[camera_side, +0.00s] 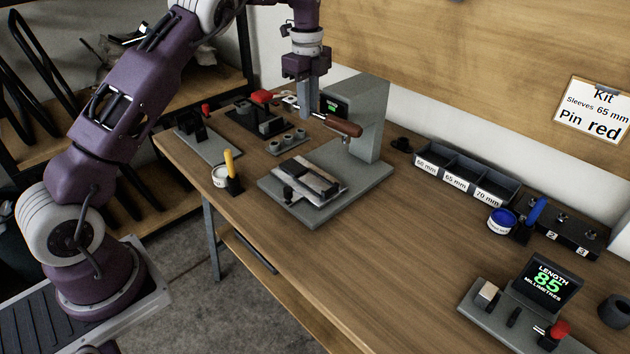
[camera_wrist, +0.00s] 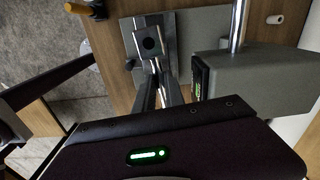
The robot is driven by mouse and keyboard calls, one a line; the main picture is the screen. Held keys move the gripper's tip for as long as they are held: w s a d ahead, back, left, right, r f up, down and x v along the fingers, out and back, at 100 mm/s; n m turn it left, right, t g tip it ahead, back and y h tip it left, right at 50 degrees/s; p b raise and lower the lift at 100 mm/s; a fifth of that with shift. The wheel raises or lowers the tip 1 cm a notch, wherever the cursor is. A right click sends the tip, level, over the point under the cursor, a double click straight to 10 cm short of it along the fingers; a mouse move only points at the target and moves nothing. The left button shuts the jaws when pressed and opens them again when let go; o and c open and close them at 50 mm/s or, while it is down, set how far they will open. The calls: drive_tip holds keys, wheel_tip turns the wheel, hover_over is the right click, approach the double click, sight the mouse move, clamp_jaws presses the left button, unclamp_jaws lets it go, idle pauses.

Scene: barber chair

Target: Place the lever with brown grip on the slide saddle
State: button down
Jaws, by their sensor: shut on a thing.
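The lever with the brown grip (camera_side: 342,126) is held in the air above the machine, its grip pointing right and slightly down. My gripper (camera_side: 307,112) is shut on the lever's metal part, left of the grip. The slide saddle (camera_side: 312,180) sits below it on the grey base plate, apart from the lever. In the wrist view my fingers (camera_wrist: 160,92) reach up the picture. A grey block with a dark hole (camera_wrist: 150,43) shows at their tips; I cannot tell whether it belongs to the lever or the saddle. The brown grip is not distinguishable there.
The grey machine column (camera_side: 369,115) stands close right of my gripper, with a small display beside it. A yellow-handled brush (camera_side: 229,164) stands left of the base plate. A labelled three-part bin (camera_side: 463,180) is at the right. The front middle of the table is clear.

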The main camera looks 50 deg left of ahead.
sight(305, 177)
drive_tip(key=shift+s+a+r+m, duration=0.15)
drive_tip(key=shift+a+r+m, duration=0.05)
drive_tip(key=shift+a+m, duration=0.3)
wheel_tip(305, 177, down, 18)
drive_tip(key=shift+a+f, duration=0.1)
drive_tip(key=c, duration=1.4)
unclamp_jaws()
